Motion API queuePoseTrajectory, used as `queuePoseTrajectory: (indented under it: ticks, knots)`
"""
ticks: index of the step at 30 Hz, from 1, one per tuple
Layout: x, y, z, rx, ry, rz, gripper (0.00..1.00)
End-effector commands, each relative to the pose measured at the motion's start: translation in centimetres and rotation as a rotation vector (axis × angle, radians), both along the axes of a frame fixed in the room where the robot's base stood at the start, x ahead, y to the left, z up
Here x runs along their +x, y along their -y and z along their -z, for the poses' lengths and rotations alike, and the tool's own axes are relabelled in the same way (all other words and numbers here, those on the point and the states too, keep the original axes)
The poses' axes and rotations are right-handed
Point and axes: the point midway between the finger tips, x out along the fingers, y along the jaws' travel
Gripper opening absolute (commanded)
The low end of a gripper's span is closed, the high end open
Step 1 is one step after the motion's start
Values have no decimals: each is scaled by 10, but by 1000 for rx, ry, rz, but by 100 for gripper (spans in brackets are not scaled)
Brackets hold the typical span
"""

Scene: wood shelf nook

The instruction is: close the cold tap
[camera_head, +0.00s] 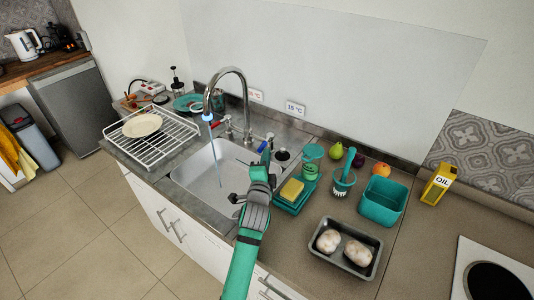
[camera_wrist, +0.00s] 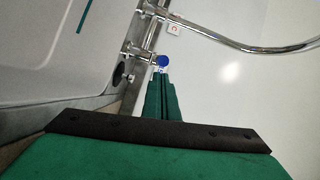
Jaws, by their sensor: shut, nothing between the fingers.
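The chrome faucet (camera_head: 230,72) arches over the sink (camera_head: 200,185). A thin stream of water (camera_head: 216,160) falls from its spout into the basin. The cold tap's blue knob (camera_wrist: 162,60) sits on the chrome fitting by the wall in the wrist view. In the head view a blue part (camera_head: 262,147) shows just at the tip of my gripper (camera_head: 266,154). My gripper, also in the wrist view (camera_wrist: 160,77), is shut and empty. Its fingertips are right at the knob; I cannot tell whether they touch it.
A drying rack with a plate (camera_head: 142,125) stands left of the sink. A 15 °C label (camera_head: 295,108) is on the wall.

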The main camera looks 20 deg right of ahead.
Motion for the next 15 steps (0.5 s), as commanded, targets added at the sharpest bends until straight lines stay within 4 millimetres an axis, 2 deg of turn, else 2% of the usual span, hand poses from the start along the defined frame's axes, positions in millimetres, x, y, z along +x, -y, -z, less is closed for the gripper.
queuePoseTrajectory:
  ticks: [6, 15]
  knots:
    - [16, 7, 1, 1, 0, 0, 0]
    - [19, 9, 1, 0, 0, 0, 0]
